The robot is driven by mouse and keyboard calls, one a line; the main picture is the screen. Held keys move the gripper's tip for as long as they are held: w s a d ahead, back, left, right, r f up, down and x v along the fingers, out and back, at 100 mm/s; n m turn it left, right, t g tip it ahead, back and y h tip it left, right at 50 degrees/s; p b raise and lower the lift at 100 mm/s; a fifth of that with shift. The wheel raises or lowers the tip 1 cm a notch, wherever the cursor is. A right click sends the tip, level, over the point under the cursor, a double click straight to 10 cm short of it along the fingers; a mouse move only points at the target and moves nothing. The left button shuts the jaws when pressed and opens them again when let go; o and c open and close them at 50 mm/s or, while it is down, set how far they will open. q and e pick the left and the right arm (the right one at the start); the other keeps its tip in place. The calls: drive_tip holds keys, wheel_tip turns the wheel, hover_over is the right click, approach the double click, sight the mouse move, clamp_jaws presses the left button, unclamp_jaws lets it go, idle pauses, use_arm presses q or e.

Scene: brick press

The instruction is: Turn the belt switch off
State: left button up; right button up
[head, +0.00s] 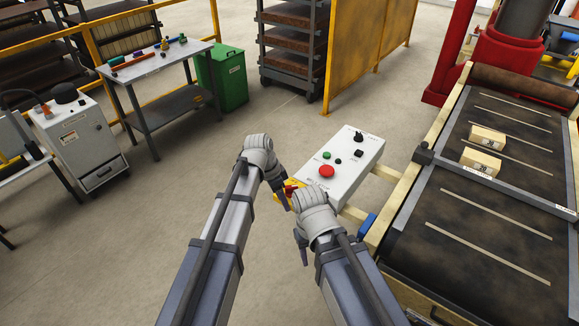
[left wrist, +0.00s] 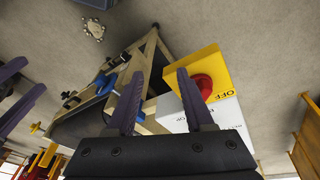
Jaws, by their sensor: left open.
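A white control box (head: 345,168) stands left of the conveyor, with a red button (head: 326,171), a green button (head: 326,155) and black knobs (head: 358,153) on top. A yellow switch box with a red knob (head: 291,187) is at its near left side, partly hidden by my left gripper (head: 281,195). In the left wrist view the yellow box (left wrist: 207,62) carries the word OFF, and its red knob (left wrist: 202,86) is just beyond my right-hand fingertip. My left gripper is open and empty; contact cannot be told. My right gripper (head: 302,250) hangs nearer, apart from the box.
The conveyor belt (head: 480,215) with two bricks (head: 484,150) lies at the right, its wooden frame and a blue part (head: 367,224) close to my right arm. A yellow panel (head: 365,45) stands behind.

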sight(291, 186)
use_arm(q)
drive_tip(key=w+r+m+h+p, duration=0.1)
drive_tip(key=w+r+m+p, duration=0.1)
drive_tip(key=w+r, duration=0.3)
drive_tip(key=shift+w+a+r+m+t+h+p, duration=0.35)
drive_tip(key=shift+w+m, duration=0.25)
drive_tip(key=shift+w, duration=0.5)
use_arm(e)
wheel_tip(291, 186, up, 5)
drive_tip(key=shift+f, duration=0.2)
use_arm(q)
drive_tip(key=shift+f, duration=0.2)
use_arm(e)
drive_tip(key=shift+f, duration=0.1)
use_arm(q)
drive_tip(key=b+x, duration=0.7)
drive_tip(key=shift+f, duration=0.35)
use_arm(e)
wheel_tip(291, 186, down, 7)
use_arm(q)
drive_tip(key=shift+c, duration=0.2)
clamp_jaws()
